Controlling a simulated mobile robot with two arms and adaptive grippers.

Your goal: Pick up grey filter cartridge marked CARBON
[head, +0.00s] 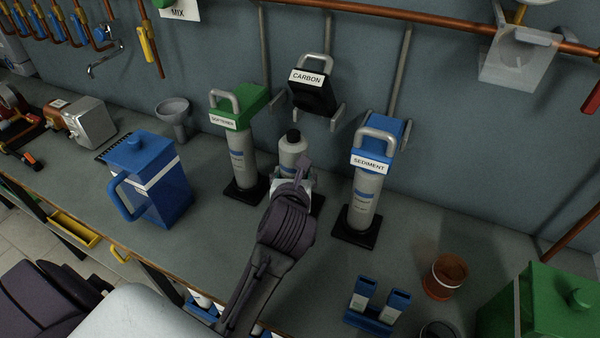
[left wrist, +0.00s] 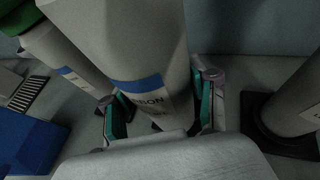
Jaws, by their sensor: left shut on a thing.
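The grey CARBON filter cartridge (head: 292,150) stands upright with a black cap, below and apart from the black head marked CARBON (head: 313,92). In the left wrist view, the cartridge (left wrist: 148,75) has a blue band and a partly hidden label ending in "BON". My left gripper (head: 298,184) reaches it from the front; its fingers (left wrist: 162,110) are on both sides, shut on the lower body. My wrist hides the cartridge's lower end in the head view, so I cannot tell whether it touches its base. My right gripper is not in view.
The green-headed softener cartridge (head: 243,155) stands close left, and the blue-headed SEDIMENT cartridge (head: 364,195) close right. A blue jug (head: 160,185) stands farther left on the bench. A blue holder (head: 372,315), copper-coloured cup (head: 443,275) and green box (head: 550,305) are front right.

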